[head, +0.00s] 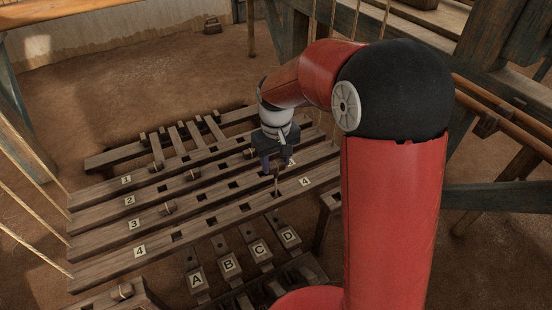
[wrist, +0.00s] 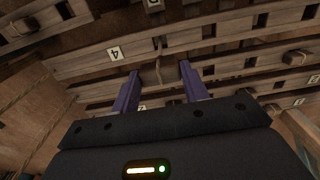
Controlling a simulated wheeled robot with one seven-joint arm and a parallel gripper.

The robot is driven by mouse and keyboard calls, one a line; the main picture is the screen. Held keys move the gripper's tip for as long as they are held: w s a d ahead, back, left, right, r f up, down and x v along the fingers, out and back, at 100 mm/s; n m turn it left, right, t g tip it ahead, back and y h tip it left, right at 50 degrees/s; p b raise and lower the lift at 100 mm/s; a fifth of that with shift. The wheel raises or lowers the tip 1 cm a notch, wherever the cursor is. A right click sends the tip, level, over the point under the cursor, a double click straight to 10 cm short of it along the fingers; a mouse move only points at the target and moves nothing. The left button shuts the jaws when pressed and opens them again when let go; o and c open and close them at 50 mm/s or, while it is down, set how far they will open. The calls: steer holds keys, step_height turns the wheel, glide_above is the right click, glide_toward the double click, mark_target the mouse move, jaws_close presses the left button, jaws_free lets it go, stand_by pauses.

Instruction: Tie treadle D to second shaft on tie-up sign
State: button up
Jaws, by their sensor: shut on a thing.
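Four wooden bars numbered 1 to 4 lie across the middle of the head view. Bar 4 (head: 110,265) is nearest and has dark slots. My gripper (head: 277,170) is low over its right part, left of its right-hand "4" label. In the wrist view my gripper (wrist: 158,82) has its two purple fingers apart, with a thin brown cord-like piece (wrist: 157,70) between them. The jaws hold it; its exact shape is unclear. Treadle D (head: 288,237) is the rightmost lettered treadle, in front of bar 4. I cannot make out a tie-up sign.
Treadles A (head: 197,280), B (head: 229,265) and C (head: 259,250) stand left of D. Wooden pegs sit on the bars, such as one (head: 168,208) and another (head: 192,174). Loom beams (head: 505,40) rise at the right. Slanting cords hang at the left.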

mark_target(276, 177)
steer(key=shift+f+b, duration=2.35)
steer(key=shift+f, duration=0.75)
steer(key=shift+f+b, duration=0.7)
steer(key=shift+f, duration=1.35)
steer(key=o, duration=1)
steer(key=shift+o, duration=0.2)
step_height(276, 177, up, 8)
steer(key=shift+f+p, duration=0.1)
steer(key=shift+p, duration=0.95)
step_height(276, 177, up, 7)
steer(key=p, duration=0.6)
